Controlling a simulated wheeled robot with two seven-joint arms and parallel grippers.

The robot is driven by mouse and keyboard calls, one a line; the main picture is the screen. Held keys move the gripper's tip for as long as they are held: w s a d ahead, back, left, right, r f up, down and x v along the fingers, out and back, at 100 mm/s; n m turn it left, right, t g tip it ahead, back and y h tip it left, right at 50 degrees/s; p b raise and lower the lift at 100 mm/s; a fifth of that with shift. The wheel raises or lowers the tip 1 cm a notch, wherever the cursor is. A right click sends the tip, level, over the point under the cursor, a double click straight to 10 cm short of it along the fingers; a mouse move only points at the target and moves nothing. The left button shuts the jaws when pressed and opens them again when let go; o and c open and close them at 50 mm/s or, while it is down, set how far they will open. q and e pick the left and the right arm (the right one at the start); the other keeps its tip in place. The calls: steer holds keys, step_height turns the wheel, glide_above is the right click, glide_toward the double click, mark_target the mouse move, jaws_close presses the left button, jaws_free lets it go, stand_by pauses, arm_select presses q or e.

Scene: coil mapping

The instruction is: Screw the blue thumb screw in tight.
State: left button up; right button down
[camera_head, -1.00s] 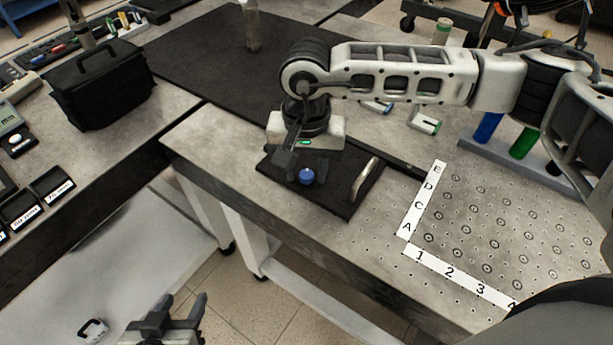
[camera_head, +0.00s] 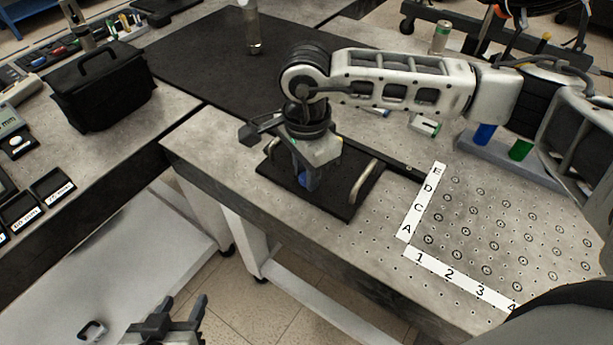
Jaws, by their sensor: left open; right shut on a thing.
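The blue thumb screw (camera_head: 302,178) stands on a black plate (camera_head: 336,208) with metal handles, near the front edge of the perforated table. My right gripper (camera_head: 303,181) points down over the plate and is shut on the thumb screw, which is mostly hidden between its fingers. How deep the screw sits cannot be seen. My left gripper (camera_head: 188,312) is open and empty at the bottom of the view, over the floor and well away from the plate.
A black case (camera_head: 98,92) stands at the left. A dark mat (camera_head: 200,62) with an upright metal cylinder (camera_head: 253,32) lies behind. Lettered and numbered strips (camera_head: 424,205) mark the hole grid at the right.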

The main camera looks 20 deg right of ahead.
steer(key=shift+s+f+m, duration=0.1)
steer(key=shift+f+m, duration=0.1)
steer(key=shift+m, duration=0.6)
steer(key=c, duration=1.1)
jaws_free()
steer(key=shift+c, duration=0.2)
steer(key=shift+r, duration=0.1)
